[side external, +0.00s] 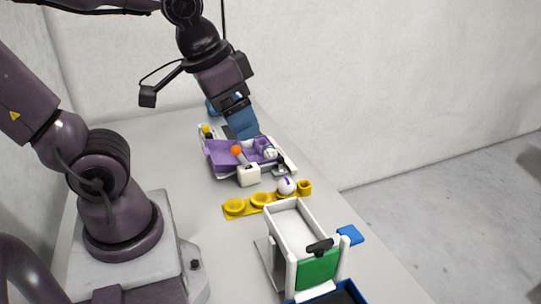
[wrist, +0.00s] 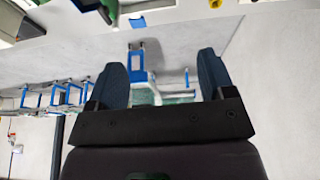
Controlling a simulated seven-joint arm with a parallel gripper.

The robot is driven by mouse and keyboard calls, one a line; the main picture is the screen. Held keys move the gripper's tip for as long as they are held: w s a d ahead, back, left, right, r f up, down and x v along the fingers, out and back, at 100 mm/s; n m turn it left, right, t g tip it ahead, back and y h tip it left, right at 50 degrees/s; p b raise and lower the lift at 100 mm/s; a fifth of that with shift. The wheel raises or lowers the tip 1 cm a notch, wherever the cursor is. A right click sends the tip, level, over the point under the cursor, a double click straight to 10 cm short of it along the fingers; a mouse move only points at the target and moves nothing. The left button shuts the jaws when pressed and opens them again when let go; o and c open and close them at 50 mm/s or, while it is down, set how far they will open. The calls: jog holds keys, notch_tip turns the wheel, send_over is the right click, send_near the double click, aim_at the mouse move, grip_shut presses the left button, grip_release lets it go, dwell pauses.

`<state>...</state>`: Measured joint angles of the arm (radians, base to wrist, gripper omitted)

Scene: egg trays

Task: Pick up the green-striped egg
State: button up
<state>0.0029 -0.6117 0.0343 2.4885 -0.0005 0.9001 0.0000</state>
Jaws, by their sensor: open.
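I cannot make out a green-striped egg in either view. A white egg with a purple mark (side external: 286,186) sits at the yellow egg tray (side external: 247,209) in the side external view. A small whitish rounded thing (side external: 270,153) lies at the right of the purple tray (side external: 222,158); any stripe on it is too small to tell. My gripper (side external: 241,124) has blue fingers and is over the far part of the purple tray. In the wrist view my gripper (wrist: 162,62) is open, its fingers wide apart with no egg between them.
A white bin with a green front (side external: 318,270) and a dark blue bin (side external: 340,294) stand nearer the camera. Grey table (side external: 190,160) is clear left of the trays.

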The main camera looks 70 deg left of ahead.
jog(key=w+a+f+n+g, duration=0.35)
jog(key=w+a+f, duration=0.25)
jog(key=f, duration=0.2)
jog(key=n+t+y, duration=0.2)
jog(key=n+y, duration=0.4)
jog(key=n, duration=0.9)
send_near(270, 150)
jog(key=x, duration=0.5)
jog(key=shift+d, duration=0.1)
jog(key=x, duration=0.5)
jog(key=shift+r, duration=0.1)
jog(key=shift+c, duration=0.2)
jog(key=c, duration=0.7)
